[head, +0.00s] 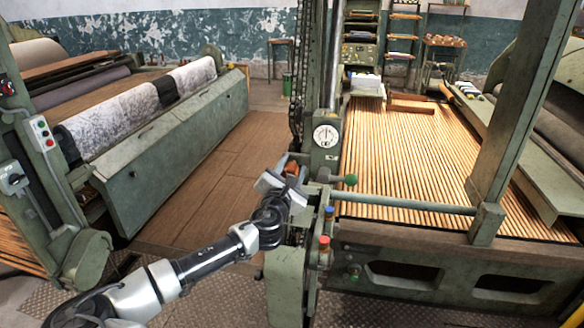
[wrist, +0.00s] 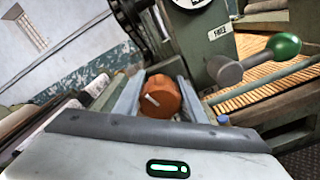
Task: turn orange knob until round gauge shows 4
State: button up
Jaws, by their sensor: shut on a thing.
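The orange knob (wrist: 160,98) sits between the two fingers of my gripper (wrist: 158,92) in the wrist view, with a white mark on its face. My gripper is shut on it. In the head view my gripper (head: 290,178) is at the machine's post, and a small part of the orange knob (head: 292,168) shows beside the fingers. The round gauge (head: 325,135) is a white dial on the post above the knob. Its needle points roughly upward, but the numbers are too small to read. Only the gauge's lower edge (wrist: 188,2) shows in the wrist view.
A lever with a green ball (wrist: 286,45) stands right of the knob, close to my gripper. Red (head: 324,240) and blue (head: 329,211) knobs are lower on the post. A slatted wooden bed (head: 410,150) lies to the right. Wooden floor (head: 205,185) is clear to the left.

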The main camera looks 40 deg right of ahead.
dwell(0.4)
jog(key=o, duration=0.8)
jog(key=p+v, duration=0.8)
jog(key=v, duration=0.9)
jog(key=shift+s, duration=0.25)
jog(key=shift+a, duration=0.15)
